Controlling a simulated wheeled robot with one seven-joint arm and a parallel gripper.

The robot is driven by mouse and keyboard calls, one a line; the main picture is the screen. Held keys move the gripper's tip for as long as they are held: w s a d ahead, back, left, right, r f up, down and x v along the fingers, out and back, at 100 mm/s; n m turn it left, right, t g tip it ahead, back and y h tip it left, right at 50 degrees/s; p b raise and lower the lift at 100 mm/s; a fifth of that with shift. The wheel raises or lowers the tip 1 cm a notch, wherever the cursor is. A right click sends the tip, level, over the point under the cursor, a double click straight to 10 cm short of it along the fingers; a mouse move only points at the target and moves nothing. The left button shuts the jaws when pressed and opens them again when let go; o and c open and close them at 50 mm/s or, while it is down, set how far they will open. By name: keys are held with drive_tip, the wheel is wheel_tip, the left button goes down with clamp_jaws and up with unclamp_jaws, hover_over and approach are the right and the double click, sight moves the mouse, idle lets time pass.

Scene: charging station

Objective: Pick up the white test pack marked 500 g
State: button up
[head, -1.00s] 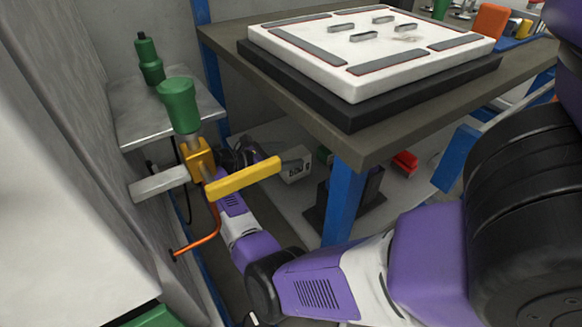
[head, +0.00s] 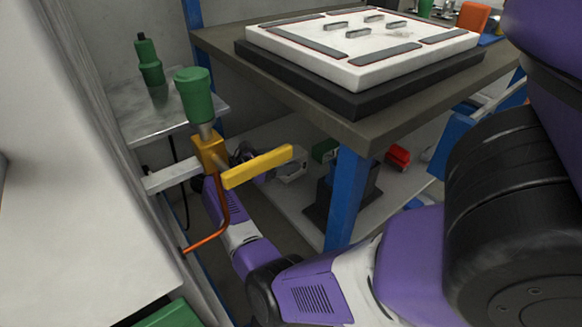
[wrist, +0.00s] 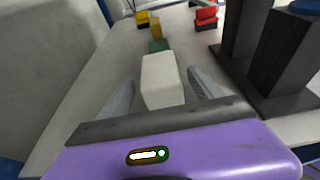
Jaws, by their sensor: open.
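A white block-shaped pack (wrist: 160,75) lies on the low shelf, in the middle of the wrist view. No marking can be read on it there. In the head view the white pack (head: 292,166) shows beneath the table, partly hidden by the yellow lever and my gripper. My gripper (wrist: 162,84) is open, with one grey finger on each side of the pack's near part. Gaps show between the fingers and the pack. In the head view the gripper is mostly hidden behind the yellow lever.
A green block (wrist: 159,45) and a yellow one (wrist: 155,27) stand just beyond the pack. Dark upright blocks (wrist: 280,50) stand close on the right. The yellow lever (head: 257,167) and blue table leg (head: 347,195) flank my arm. A red object (head: 398,156) lies farther right.

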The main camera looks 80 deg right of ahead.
drive_tip(key=x, duration=0.3)
drive_tip(key=shift+s+f+b, duration=0.15)
drive_tip(key=shift+b, duration=0.25)
clamp_jaws()
